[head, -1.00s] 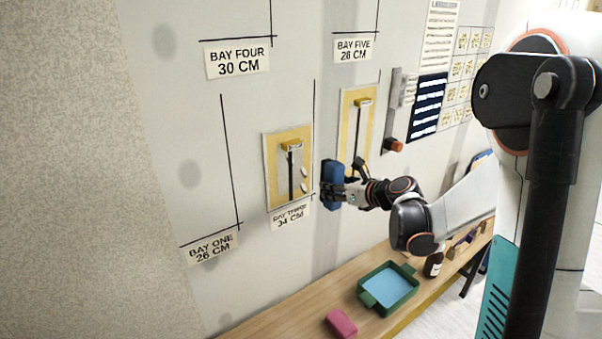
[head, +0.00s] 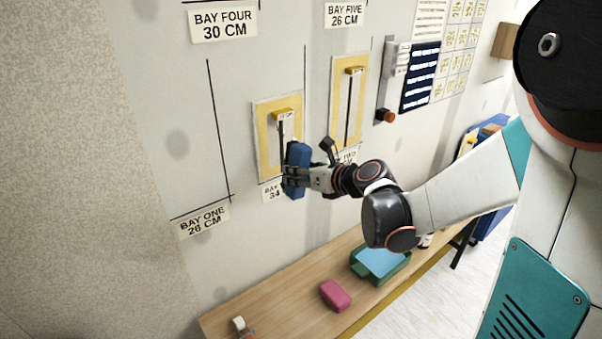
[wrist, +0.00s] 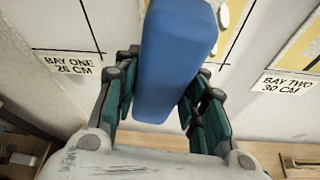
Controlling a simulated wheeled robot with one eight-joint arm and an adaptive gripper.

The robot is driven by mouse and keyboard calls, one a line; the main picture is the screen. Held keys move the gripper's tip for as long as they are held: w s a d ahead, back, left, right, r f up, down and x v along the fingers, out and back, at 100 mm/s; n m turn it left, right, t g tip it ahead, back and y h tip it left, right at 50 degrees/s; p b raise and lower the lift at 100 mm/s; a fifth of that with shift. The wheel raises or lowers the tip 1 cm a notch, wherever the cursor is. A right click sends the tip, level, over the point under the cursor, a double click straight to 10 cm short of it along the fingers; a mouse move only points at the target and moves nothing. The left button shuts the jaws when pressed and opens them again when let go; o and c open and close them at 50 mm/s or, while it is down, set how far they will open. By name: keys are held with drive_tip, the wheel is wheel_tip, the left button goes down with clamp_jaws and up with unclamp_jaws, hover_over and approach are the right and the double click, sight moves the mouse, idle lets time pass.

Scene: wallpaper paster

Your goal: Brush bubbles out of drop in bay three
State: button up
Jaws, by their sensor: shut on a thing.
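My gripper (head: 291,179) is shut on a blue block-like brush (head: 298,157), held upright close to the wall. The brush also fills the middle of the wrist view (wrist: 175,60), between the fingers. Whether the brush touches the drop I cannot tell. The bay three label (head: 271,192) is partly hidden by the gripper.
A second yellow panel (head: 336,100) hangs to the right. An orange-tipped grey fixture (head: 386,115) is beyond it. On the bench (head: 290,290) below are a pink block (head: 335,295), a green tray (head: 361,271) with blue inside, and a white-capped item (head: 240,325).

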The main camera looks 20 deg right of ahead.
sight(285, 162)
drive_tip(key=shift+w+a+b, duration=0.1)
drive_tip(key=shift+w+a, duration=0.25)
drive_tip(key=shift+w, duration=0.7)
drive_tip(key=shift+w+a+b, duration=0.15)
drive_tip(key=shift+w+a, duration=0.15)
drive_tip(key=shift+w, duration=0.75)
drive_tip(key=shift+w+a+b, duration=0.1)
drive_tip(key=shift+w+a, duration=0.25)
drive_tip(key=shift+w, duration=0.7)
drive_tip(key=shift+w+a, duration=0.2)
drive_tip(key=shift+w, duration=0.4)
drive_tip(key=shift+w+a, duration=0.15)
drive_tip(key=shift+w, duration=0.4)
drive_tip(key=shift+s, duration=0.1)
idle(1.4)
drive_tip(key=w+d, duration=0.3)
drive_tip(key=d, duration=0.6)
idle(0.8)
drive_tip(key=shift+d, duration=0.2)
drive_tip(key=shift+w+d, duration=0.2)
drive_tip(key=shift+d, duration=0.25)
